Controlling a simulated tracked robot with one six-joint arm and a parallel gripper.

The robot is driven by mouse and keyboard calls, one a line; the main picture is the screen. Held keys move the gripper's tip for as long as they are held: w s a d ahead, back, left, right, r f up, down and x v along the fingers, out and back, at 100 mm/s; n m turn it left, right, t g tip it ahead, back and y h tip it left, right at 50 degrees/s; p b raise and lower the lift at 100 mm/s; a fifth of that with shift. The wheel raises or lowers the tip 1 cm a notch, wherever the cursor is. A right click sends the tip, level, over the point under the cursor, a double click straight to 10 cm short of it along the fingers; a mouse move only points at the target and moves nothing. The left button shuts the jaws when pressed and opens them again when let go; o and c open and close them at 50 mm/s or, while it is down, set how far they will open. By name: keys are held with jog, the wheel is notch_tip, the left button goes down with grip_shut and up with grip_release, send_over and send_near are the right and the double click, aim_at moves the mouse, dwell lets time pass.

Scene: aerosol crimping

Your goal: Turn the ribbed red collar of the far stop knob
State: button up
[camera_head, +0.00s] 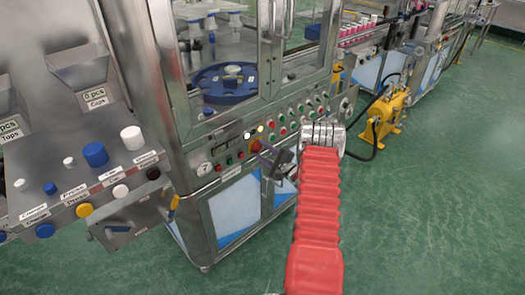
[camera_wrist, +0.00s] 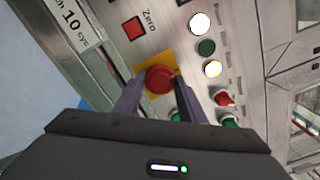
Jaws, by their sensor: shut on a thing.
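The red stop knob (camera_wrist: 159,77) sits on a yellow plate (camera_wrist: 140,70) on the machine's steel panel. In the head view the knob (camera_head: 256,146) is small and partly covered by my gripper. My gripper (camera_wrist: 158,90) reaches it with one purple finger on each side and is shut on its red collar. In the head view my gripper (camera_head: 266,154) meets the panel at the end of my red-sleeved arm. The ribs of the collar are too small or hidden to make out.
Red and green knobs (camera_wrist: 225,98) sit just right of my fingers. A yellow pump (camera_head: 385,115) stands on the green floor at right.

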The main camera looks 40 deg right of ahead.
jog(key=shift+d, duration=0.2)
jog(key=shift+a, duration=0.15)
jog(key=shift+f+m, duration=0.1)
jog(key=shift+m, duration=0.3)
jog(key=shift+a+m, duration=0.1)
jog(key=shift+m, duration=0.4)
jog(key=m, duration=0.5)
jog(key=shift+m, duration=0.4)
jog(key=shift+w+a, duration=0.1)
jog(key=o, duration=1)
jog(key=shift+o, duration=0.2)
